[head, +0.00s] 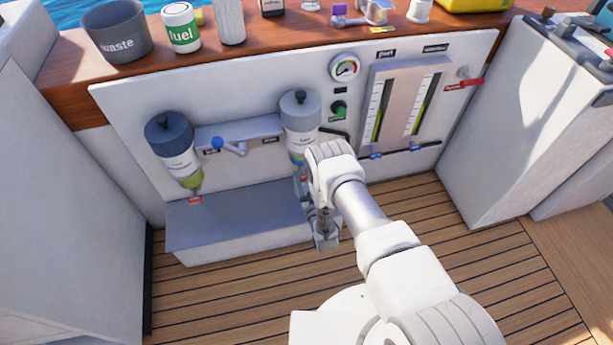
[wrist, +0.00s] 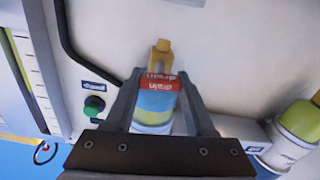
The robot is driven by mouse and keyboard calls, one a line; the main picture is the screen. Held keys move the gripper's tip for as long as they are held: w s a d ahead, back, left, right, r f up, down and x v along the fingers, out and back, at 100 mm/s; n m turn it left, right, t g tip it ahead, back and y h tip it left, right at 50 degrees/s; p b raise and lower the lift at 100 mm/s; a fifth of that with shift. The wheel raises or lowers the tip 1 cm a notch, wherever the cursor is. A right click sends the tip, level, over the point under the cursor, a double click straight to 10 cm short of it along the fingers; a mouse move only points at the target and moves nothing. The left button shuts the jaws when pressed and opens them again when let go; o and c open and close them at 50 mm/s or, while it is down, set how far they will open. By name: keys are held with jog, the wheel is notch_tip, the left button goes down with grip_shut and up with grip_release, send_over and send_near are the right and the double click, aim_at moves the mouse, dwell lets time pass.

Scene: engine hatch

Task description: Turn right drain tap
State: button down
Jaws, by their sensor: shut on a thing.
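The right filter (head: 300,112) has a grey cap and a clear bowl, and hangs on the white panel. In the wrist view its blue and yellow-green bowl (wrist: 154,104) shows upside down. The right drain tap (wrist: 161,83) is a red piece with white lettering at the bowl's end, with a brass part (wrist: 161,54) beyond it. My gripper (wrist: 159,77) has one finger on each side of the red tap and is shut on it. In the head view my wrist and gripper hide most of this tap.
The left filter (head: 176,152) hangs over a grey ledge (head: 235,215), with a blue-knobbed lever (head: 230,147) between the filters. A green button (wrist: 94,105), a gauge (head: 344,67) and sight tubes (head: 405,100) are to the right. A waste bucket (head: 115,32) stands above.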

jog(key=n, duration=0.3)
jog(key=shift+c, duration=1.2)
grip_release()
jog(key=shift+s, duration=0.2)
